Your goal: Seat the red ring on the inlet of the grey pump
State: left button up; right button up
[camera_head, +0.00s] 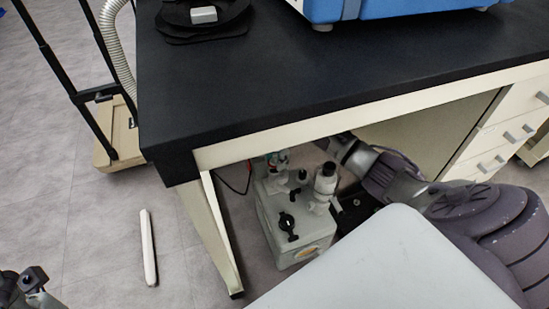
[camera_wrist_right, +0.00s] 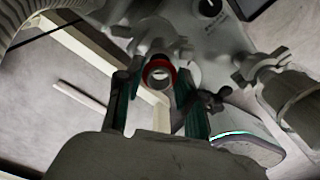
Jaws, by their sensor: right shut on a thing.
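The grey pump (camera_head: 285,225) stands on the floor under the bench, with ports, knobs and a black valve on top; its body also shows in the right wrist view (camera_wrist_right: 222,45). The red ring (camera_wrist_right: 158,64) sits between the teal-padded fingers of my right gripper (camera_wrist_right: 158,88), which is shut on it. A pale round pipe end shows through the ring; I cannot tell whether the ring touches or surrounds the inlet. In the head view, my right gripper (camera_head: 279,160) is small at the pump's back left port, partly under the bench edge. My left gripper (camera_head: 32,282) is cut off at lower left.
The black bench top (camera_head: 330,60) overhangs the pump, and its pale leg (camera_head: 222,235) stands just left. A white bar (camera_head: 148,247) lies on the floor. Drawers (camera_head: 500,135) are at right.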

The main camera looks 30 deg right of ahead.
jog(key=shift+r+p, duration=0.1)
jog(key=shift+p, duration=0.2)
jog(key=shift+f, duration=0.35)
jog(key=shift+f, duration=0.35)
jog(key=shift+f, duration=0.1)
dwell(1.6)
jog(key=shift+p, duration=0.4)
jog(key=shift+f, duration=0.55)
dwell(0.7)
jog(key=o, duration=1)
jog(key=shift+o, duration=0.2)
